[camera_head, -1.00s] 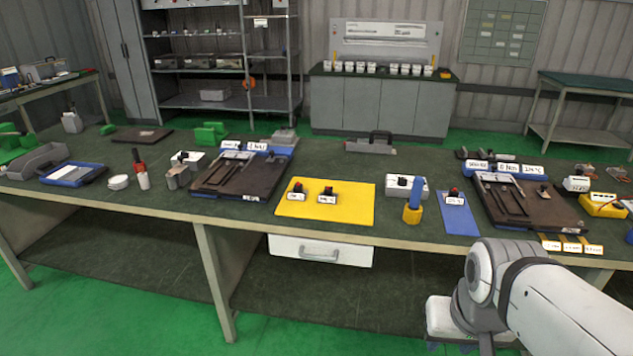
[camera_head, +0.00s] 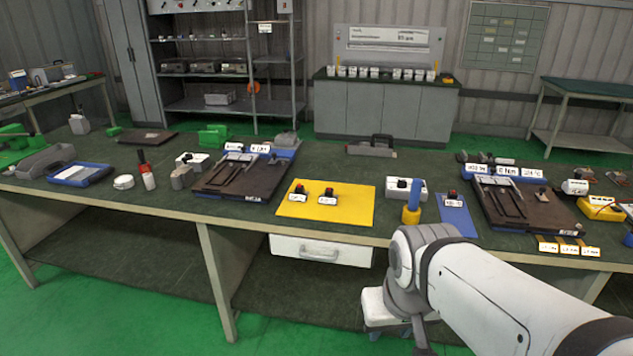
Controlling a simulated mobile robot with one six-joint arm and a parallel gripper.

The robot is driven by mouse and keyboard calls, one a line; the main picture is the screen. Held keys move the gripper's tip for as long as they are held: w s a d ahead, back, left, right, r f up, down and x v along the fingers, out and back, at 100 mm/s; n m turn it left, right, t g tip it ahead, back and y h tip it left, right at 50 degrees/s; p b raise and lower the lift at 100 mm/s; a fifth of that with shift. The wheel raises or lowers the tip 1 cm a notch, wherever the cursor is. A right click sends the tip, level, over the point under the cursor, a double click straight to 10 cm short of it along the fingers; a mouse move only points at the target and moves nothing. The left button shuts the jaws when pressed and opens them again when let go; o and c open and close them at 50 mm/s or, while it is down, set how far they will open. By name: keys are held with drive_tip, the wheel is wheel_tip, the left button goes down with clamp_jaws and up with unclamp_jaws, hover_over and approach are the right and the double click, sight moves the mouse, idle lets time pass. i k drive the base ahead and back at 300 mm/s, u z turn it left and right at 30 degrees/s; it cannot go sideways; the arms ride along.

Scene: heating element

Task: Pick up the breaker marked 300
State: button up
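A third similar breaker (camera_head: 453,200) stands on the blue mat (camera_head: 457,224) to the right. Their labels are too small to read, so I cannot tell which is marked 300. My arm comes in from the lower right, in front of the table edge. My gripper (camera_head: 390,330) hangs low by the table front, below and right of the yellow mat. Its fingers are barely visible.
A blue-and-yellow upright tool (camera_head: 413,203) and a white box (camera_head: 398,188) stand between the mats. Dark trays flank them, left (camera_head: 235,181) and right (camera_head: 520,208). A white drawer (camera_head: 318,248) hangs under the tabletop. Green tabletop left of the yellow mat's front is clear.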

sight(327, 198)
drive_tip(key=i, duration=1.6)
drive_tip(key=u, duration=0.05)
